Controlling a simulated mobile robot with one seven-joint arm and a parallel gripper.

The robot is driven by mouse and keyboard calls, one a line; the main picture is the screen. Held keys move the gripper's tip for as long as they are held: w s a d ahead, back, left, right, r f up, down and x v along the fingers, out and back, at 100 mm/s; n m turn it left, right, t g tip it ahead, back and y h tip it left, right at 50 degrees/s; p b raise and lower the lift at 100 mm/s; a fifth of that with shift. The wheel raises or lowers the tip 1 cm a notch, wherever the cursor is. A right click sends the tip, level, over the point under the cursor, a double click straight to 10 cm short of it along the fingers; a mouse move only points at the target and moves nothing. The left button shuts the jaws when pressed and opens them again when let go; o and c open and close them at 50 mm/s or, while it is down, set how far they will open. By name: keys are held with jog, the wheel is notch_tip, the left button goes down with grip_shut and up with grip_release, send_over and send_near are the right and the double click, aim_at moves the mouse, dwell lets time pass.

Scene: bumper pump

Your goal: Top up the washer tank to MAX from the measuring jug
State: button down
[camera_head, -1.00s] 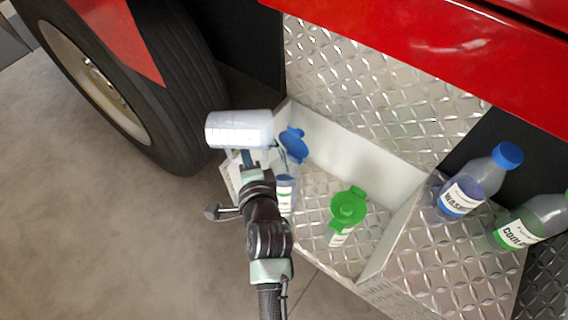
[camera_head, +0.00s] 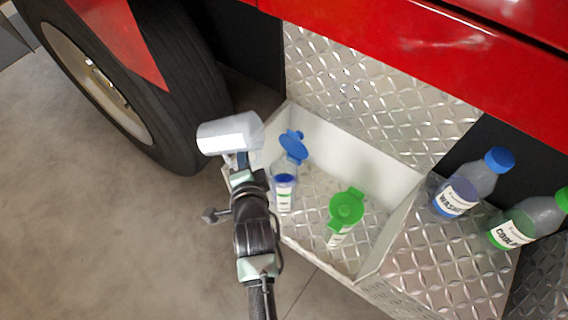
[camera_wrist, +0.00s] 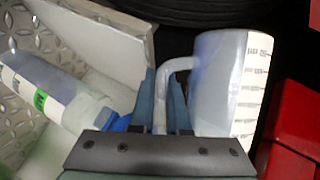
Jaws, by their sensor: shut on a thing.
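The measuring jug (camera_head: 229,134) is pale and translucent; in the head view it is left of the tray, over the floor. My gripper (camera_head: 240,163) is shut on its handle. The wrist view shows the jug (camera_wrist: 222,85) with dark graduation marks; its liquid level is unclear. The washer tank (camera_head: 284,187) is a clear container with blue liquid low inside and a white label with a green band. Its blue lid (camera_head: 293,146) appears swung open. The tank also shows at left in the wrist view (camera_wrist: 45,85), apart from the jug.
A green-capped tank (camera_head: 346,212) stands to the right in the same white-walled tray (camera_head: 365,160). A blue-capped washer bottle (camera_head: 468,187) and a coolant bottle (camera_head: 530,222) stand on the step at right. A large tyre (camera_head: 165,95) is behind the jug, and red bodywork (camera_head: 420,50) overhangs.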

aim_at(256, 142)
jog(key=d+n+p, duration=0.1)
jog(key=d+r+h+p, duration=0.1)
jog(key=d+n+h+p, duration=0.1)
jog(key=shift+r+n+g+p, duration=0.3)
jog(key=shift+g+p, duration=0.1)
jog(key=shift+d+r+n+h, duration=0.4)
jog(key=shift+r+n+h, duration=0.1)
jog(key=shift+h, duration=0.2)
jog(key=shift+f+n+h+b, duration=0.3)
jog(key=shift+n+h+b, duration=0.25)
jog(key=shift+b, duration=0.35)
jog(key=shift+a+r+n+g+h, duration=0.1)
jog(key=shift+r+n+g+h, duration=0.3)
jog(key=shift+r, duration=0.55)
jog(key=shift+a+n+h+b, duration=0.1)
jog(key=shift+n+h+b, duration=0.45)
jog(key=shift+h+b, duration=0.2)
jog(key=shift+a+r+n+h+b, duration=0.15)
jog(key=shift+r+n+h+b, duration=0.15)
jog(key=shift+n+h+b, duration=0.35)
